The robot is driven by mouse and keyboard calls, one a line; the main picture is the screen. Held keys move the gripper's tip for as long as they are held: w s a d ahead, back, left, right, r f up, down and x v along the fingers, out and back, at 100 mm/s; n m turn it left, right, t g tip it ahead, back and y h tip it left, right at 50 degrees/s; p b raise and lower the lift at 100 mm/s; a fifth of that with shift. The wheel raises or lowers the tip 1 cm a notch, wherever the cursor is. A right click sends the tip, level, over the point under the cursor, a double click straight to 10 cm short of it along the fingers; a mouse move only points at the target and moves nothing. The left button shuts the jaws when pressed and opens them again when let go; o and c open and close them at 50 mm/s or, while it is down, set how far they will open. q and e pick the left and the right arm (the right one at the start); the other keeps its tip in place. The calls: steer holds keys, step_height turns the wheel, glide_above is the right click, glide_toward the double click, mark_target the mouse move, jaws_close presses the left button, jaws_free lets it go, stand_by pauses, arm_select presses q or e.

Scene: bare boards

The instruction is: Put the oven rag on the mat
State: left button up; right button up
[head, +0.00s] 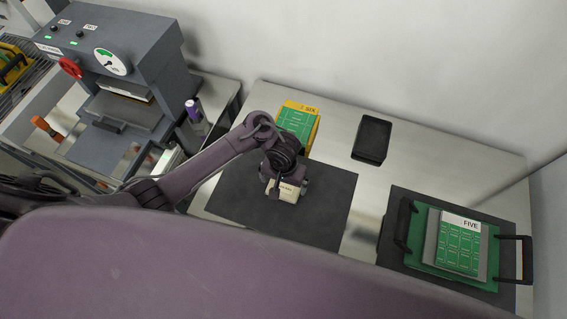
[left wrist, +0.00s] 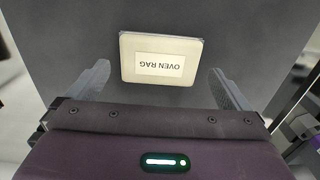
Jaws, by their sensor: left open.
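The oven rag is a small cream block-like pad (head: 284,190) with a printed label. In the left wrist view the oven rag (left wrist: 160,57) reads "OVEN RAG" upside down. It appears to lie flat on the dark grey mat (head: 328,212) in the middle of the table, near the mat's centre. The mat also fills the background of the left wrist view (left wrist: 240,30). My left gripper (head: 288,190) is open right over the rag, one finger on each side, with gaps between fingers and rag. My right gripper is not in view.
A yellow-and-green card box (head: 297,122) stands behind the mat. A black tray (head: 371,139) is at the back. On the right, a green handled tray (head: 415,250) holds a board marked FIVE (head: 459,242). A grey press machine (head: 125,75) and a purple can (head: 193,111) are left.

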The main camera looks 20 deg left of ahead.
mark_target(285, 189)
arm_select(q)
steer(key=r, duration=0.3)
steer(key=d+r, duration=0.1)
steer(key=shift+w+d+r, duration=0.1)
steer(key=shift+w+r, duration=0.15)
steer(key=shift+r, duration=0.05)
steer(key=shift+s+a+r, duration=0.1)
steer(key=shift+a+r, duration=0.1)
steer(key=shift+r, duration=0.45)
steer(key=shift+s+a+r, duration=0.1)
steer(key=shift+a+r, duration=0.1)
steer(key=shift+r, duration=0.45)
steer(key=shift+s+a+r, duration=0.1)
steer(key=shift+a+r, duration=0.1)
steer(key=shift+r, duration=0.45)
